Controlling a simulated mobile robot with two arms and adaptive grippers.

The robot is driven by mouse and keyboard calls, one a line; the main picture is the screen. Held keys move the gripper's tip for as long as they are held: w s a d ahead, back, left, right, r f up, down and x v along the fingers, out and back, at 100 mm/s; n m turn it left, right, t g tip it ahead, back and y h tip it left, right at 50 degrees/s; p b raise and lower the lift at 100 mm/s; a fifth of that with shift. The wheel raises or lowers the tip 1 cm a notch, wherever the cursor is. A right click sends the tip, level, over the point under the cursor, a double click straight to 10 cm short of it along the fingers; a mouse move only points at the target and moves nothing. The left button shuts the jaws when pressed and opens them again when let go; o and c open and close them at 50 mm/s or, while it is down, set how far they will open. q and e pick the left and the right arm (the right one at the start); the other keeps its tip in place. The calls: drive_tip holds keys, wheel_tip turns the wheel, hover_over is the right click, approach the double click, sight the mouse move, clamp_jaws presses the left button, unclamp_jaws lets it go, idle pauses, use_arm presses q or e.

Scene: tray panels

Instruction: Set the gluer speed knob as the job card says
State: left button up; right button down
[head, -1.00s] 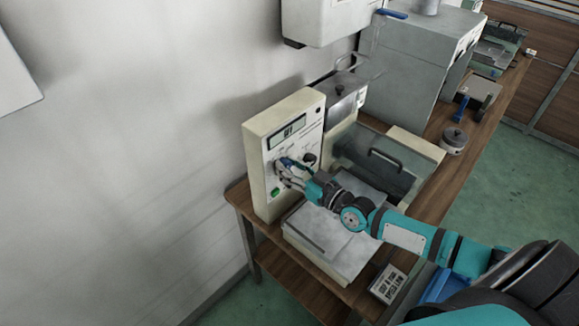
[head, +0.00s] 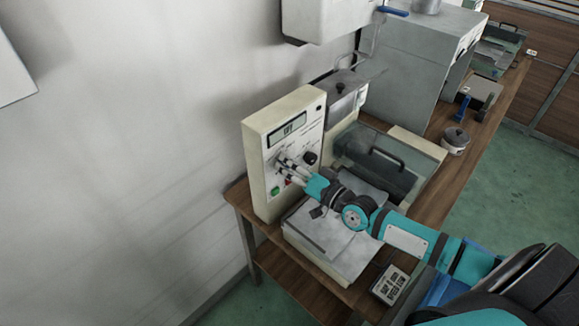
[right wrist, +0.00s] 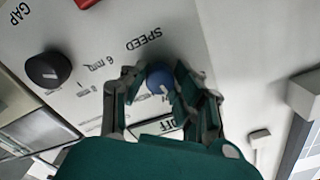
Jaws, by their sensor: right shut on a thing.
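The blue speed knob (right wrist: 160,80) is on the white panel of the gluer (head: 271,210), beside the printed word SPEED. My right gripper (right wrist: 155,82) is shut on the knob, one finger on each side; in the head view the right gripper (head: 284,163) reaches the panel and hides the knob. The knob's pointer is hard to make out. The display (head: 293,128) appears to read OFF. A small card (head: 390,284) with dark print lies at the bench's front edge; its last line seems to read speed low, but the print is small. My left gripper is not in view.
A black knob (right wrist: 48,69) marked GAP sits apart from my fingers. A green button (head: 274,191) is low on the panel. A tray with a handled lid (head: 385,160) stands right of the panel. A grey metal cabinet (head: 400,75) stands behind.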

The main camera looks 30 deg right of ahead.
drive_tip(key=shift+m, duration=0.7)
drive_tip(key=c, duration=1)
unclamp_jaws()
drive_tip(key=shift+s, duration=0.1)
drive_tip(key=v, duration=1.2)
drive_tip(key=shift+d, duration=0.1)
